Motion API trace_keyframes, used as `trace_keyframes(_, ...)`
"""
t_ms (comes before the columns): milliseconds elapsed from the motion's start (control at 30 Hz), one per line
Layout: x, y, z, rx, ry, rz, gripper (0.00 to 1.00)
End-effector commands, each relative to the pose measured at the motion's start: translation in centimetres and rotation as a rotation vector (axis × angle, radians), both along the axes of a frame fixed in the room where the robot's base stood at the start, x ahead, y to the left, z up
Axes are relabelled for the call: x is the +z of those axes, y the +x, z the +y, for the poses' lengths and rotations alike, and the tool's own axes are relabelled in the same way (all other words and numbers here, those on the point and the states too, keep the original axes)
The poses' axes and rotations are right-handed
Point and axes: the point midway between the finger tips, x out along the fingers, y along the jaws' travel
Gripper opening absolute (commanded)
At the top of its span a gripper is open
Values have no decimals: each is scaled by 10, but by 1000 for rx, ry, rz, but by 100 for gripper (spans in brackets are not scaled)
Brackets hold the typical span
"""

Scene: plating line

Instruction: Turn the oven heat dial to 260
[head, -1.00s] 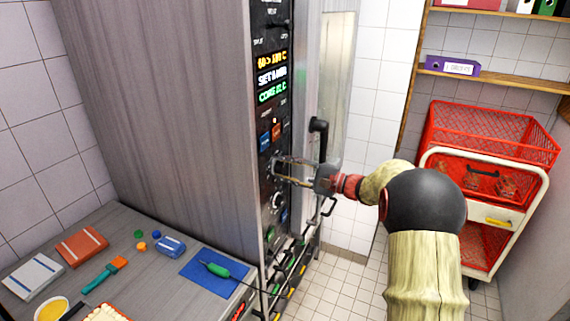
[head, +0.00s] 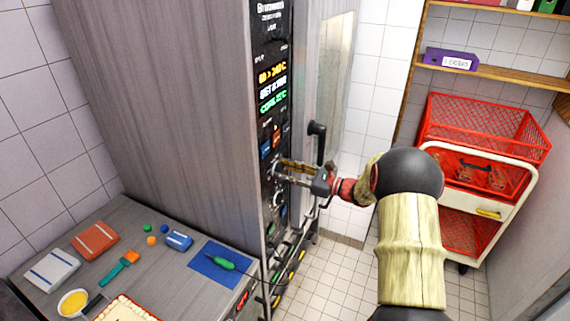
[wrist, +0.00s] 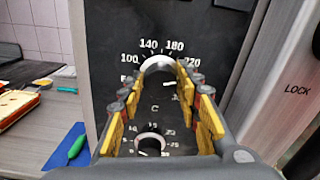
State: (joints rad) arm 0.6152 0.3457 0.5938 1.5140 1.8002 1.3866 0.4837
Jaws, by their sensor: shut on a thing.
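The oven heat dial (wrist: 158,65) is in the upper middle of the wrist view, a pale-rimmed knob amid marks 100, 140, 180 and 220. My gripper (wrist: 157,90) has a yellow-padded finger on either side of it and is shut on it. The dial's pointer is not clear. In the head view my gripper (head: 280,168) reaches the oven panel from the right and hides most of the dial. The oven display (head: 272,82) has an amber top line that seems to end in 240 C, with white and green lines below.
A second dial (wrist: 150,143) sits just below. A black door handle (head: 318,140) stands out right of the panel. A counter (head: 120,222) with small items is at left, and a red-basket trolley (head: 480,150) stands at right.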

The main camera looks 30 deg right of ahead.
Motion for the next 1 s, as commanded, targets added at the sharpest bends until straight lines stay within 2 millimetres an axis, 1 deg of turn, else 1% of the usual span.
trace_keyframes(200,1,0,-1,-1,142,113,8)
trace_keyframes(500,0,0,-1,-1,271,215,8)
trace_keyframes(700,-2,0,-1,-1,311,246,8)
trace_keyframes(1000,-3,0,-1,-1,324,256,8)
